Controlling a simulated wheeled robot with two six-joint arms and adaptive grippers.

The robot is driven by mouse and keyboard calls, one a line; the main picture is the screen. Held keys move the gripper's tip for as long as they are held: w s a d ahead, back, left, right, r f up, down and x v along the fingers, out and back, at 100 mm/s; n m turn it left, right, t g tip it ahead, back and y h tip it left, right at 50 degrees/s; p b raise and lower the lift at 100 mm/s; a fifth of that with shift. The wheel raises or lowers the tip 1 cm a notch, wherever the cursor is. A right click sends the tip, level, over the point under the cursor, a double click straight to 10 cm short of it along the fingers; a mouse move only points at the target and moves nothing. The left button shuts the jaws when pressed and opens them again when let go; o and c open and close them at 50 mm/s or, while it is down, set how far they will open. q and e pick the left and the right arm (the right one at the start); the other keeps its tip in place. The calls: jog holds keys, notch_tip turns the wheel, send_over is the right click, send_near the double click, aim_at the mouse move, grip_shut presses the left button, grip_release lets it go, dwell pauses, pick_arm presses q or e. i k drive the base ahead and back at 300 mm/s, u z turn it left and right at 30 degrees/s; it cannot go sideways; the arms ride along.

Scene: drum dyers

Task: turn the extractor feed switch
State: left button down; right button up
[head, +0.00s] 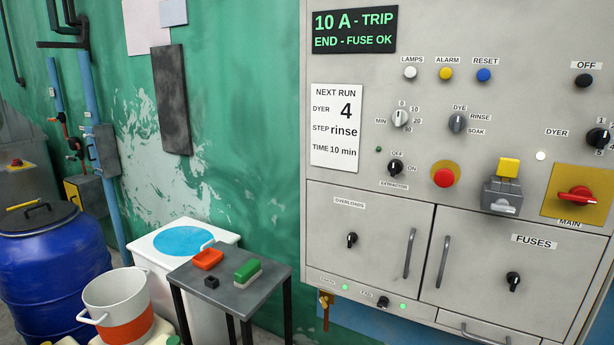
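A black rotary switch (396,168) labelled EXTRACTOR sits on the grey control panel (440,120). It has an OFF mark above it and an ON mark to its right. Its pointer seems to be toward OFF, but it is small in the picture. A small dark lamp (378,149) is at its upper left. Another small black knob (384,302) with a tiny label I cannot read surely is under the cabinet doors, between two green lamps. Neither of my grippers is in view.
A red push button (443,178) and a grey switch box with a yellow top (508,168) are to the right of the EXTRACTOR switch. Below are the OVERLOADS door (350,210) and FUSES door (530,270). A small table (232,290) with loose items stands in front at left.

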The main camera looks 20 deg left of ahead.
aim_at(394, 166)
jog(key=u, duration=0.7)
jog(key=i, duration=1.05)
jog(key=z, duration=0.3)
